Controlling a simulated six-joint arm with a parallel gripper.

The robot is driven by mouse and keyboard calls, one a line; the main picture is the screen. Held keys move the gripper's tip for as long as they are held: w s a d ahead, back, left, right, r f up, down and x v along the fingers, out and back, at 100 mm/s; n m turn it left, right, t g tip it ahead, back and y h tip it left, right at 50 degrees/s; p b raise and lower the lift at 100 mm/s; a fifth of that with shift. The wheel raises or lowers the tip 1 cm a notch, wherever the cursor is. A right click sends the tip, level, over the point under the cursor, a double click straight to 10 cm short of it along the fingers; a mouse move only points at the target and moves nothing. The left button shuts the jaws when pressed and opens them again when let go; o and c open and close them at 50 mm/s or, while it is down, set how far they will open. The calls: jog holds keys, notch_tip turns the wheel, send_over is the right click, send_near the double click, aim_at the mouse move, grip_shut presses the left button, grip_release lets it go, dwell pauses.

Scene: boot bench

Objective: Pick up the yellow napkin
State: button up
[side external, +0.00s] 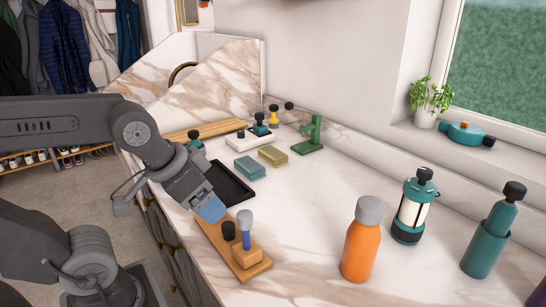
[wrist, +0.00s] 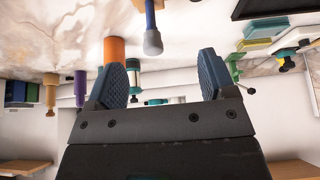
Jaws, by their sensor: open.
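The yellow napkin (side external: 273,156) lies folded flat on the marble counter, beyond the black tray in the side view. A teal folded cloth (side external: 249,168) lies just to its left and nearer, close beside it. My gripper (side external: 211,208) is over the near left part of the counter, well apart from the napkin, above a wooden board. In the wrist view my gripper (wrist: 164,76) has its two blue fingers spread with nothing between them.
A black tray (side external: 232,184) and a green stand (side external: 311,136) flank the cloths. A wooden holder (side external: 247,258) with a blue-handled brush (side external: 246,232) stands beside my gripper. An orange bottle (side external: 362,243) and a lantern (side external: 413,208) stand right. The middle counter is clear.

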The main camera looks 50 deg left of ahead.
jog(key=shift+o, duration=1.4)
jog(key=w+a+r+n+g+y, duration=0.1)
jog(key=w+a+r+n, duration=0.1)
jog(key=w+r, duration=0.35)
jog(key=w+a+r+n, duration=0.2)
jog(key=w+a, duration=0.1)
jog(key=w, duration=0.5)
jog(key=n+g+y, duration=0.3)
jog(key=n+g, duration=0.2)
jog(key=n, duration=0.9)
send_over(272, 151)
jog(key=d, duration=0.6)
notch_tip(272, 151, down, 12)
jog(key=shift+y, duration=0.3)
jog(key=x, duration=1.4)
jog(key=shift+w+a+r, duration=0.15)
jog(key=shift+w+a, duration=0.05)
jog(key=shift+a, duration=0.15)
jog(key=shift+c, duration=0.2)
